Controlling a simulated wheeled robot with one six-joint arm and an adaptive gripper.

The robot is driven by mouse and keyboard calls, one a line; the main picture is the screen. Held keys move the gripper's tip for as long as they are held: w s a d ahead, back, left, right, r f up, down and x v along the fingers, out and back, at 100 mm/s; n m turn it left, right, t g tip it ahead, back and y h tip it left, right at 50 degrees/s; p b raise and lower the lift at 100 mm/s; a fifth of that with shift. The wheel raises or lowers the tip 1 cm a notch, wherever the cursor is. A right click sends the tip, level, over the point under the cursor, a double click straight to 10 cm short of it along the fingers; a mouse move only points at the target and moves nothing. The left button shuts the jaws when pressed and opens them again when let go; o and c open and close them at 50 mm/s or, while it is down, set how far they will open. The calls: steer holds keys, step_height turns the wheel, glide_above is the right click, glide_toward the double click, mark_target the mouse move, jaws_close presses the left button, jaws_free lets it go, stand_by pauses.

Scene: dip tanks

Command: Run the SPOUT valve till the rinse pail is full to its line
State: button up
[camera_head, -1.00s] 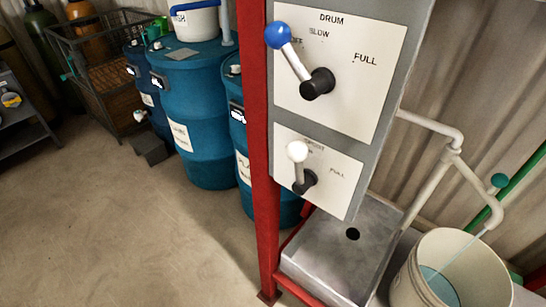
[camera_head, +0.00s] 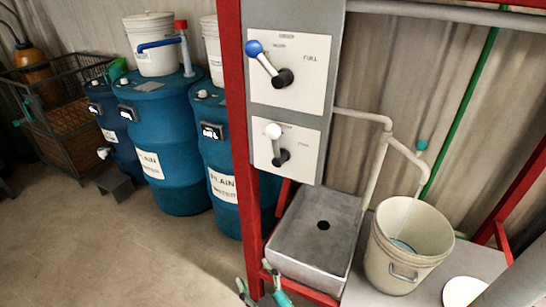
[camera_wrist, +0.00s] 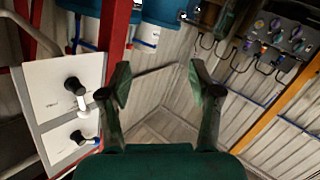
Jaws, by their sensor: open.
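The lower panel's lever with a white knob (camera_head: 273,131), the SPOUT valve, points nearly straight up; the FULL mark is to its right. A thin stream (camera_head: 409,216) falls from the pipe's end into the cream rinse pail (camera_head: 410,258). Pale blue water (camera_head: 403,245) shows inside the pail; I cannot make out its fill line. My gripper (camera_wrist: 158,82) is open and empty in the wrist view, with the valve panel (camera_wrist: 60,105) off to its left. Teal pieces at the bottom of the head view (camera_head: 280,286) may be its fingers; I cannot tell.
The upper DRUM lever has a blue knob (camera_head: 254,48) and leans up-left. A red post (camera_head: 238,130) stands left of the panel. A grey sink (camera_head: 312,244) sits below it. Blue drums (camera_head: 165,165) stand at the left. The floor (camera_head: 120,255) in front is open.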

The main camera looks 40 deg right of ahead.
steer(key=w+d+r+m+h, duration=0.1)
steer(key=w+d+r+h, duration=0.1)
steer(key=w+r, duration=0.3)
steer(key=m+g+h, duration=0.6)
steer(key=m+h, duration=0.3)
steer(key=m, duration=0.3)
glide_toward(271, 136)
steer(key=x, duration=1.1)
steer(key=shift+w+d, duration=0.2)
steer(key=shift+d, duration=0.1)
jaws_close()
